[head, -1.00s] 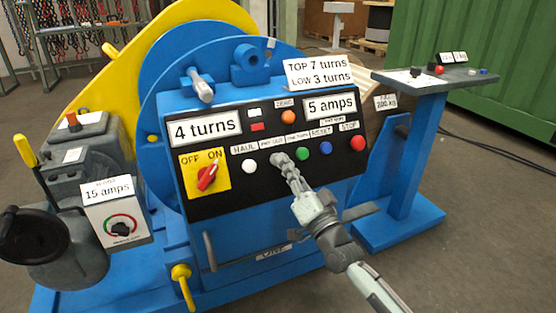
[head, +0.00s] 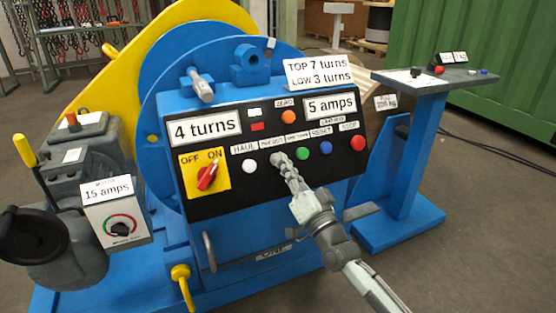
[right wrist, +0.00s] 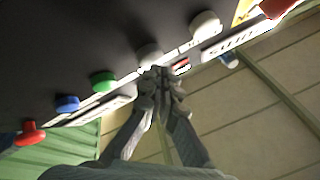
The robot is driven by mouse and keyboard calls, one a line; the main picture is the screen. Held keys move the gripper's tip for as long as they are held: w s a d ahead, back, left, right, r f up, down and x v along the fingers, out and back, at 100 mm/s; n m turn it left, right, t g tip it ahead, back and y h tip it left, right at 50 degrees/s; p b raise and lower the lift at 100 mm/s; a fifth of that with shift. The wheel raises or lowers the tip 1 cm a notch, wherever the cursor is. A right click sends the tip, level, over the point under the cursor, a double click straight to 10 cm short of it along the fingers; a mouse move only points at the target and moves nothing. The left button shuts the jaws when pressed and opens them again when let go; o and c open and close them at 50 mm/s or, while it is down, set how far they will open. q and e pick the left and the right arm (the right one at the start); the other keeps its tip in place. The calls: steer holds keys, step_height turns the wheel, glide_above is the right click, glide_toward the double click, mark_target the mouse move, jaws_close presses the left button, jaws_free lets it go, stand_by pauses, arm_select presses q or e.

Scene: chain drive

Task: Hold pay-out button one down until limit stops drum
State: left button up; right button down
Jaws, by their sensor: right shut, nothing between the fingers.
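The blue winch has a black panel (head: 214,190) with a row of buttons. A white button (head: 250,166) sits under the HAUL label. The turns display (head: 205,128) reads 4 turns. The limit plate (head: 319,72) reads TOP 7 turns, LOW 3 turns. The blue drum flange (head: 165,85) stands behind. My left gripper is not in view.
Right of the fingertips are a green button (head: 299,153), a blue button (head: 325,147) and a red STOP button (head: 358,143). A red OFF/ON switch (head: 207,177) is at the left. A blue pedestal (head: 416,150) stands to the right.

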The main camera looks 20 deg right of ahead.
steer(key=shift+w+f, duration=0.25)
steer(key=shift+w, duration=0.2)
stand_by(0.4)
stand_by(5.3)
steer(key=shift+s+r+p, duration=0.45)
steer(key=shift+s+p, duration=0.1)
steer(key=shift+s, duration=0.3)
steer(key=s+p, duration=0.1)
steer(key=s+r+p, duration=0.1)
steer(key=s, duration=0.1)
steer(key=s+r+p, duration=0.1)
steer(key=shift+s+d+r+p, duration=0.1)
steer(key=shift+s+d+p, duration=0.1)
steer(key=shift+s+p, duration=0.1)
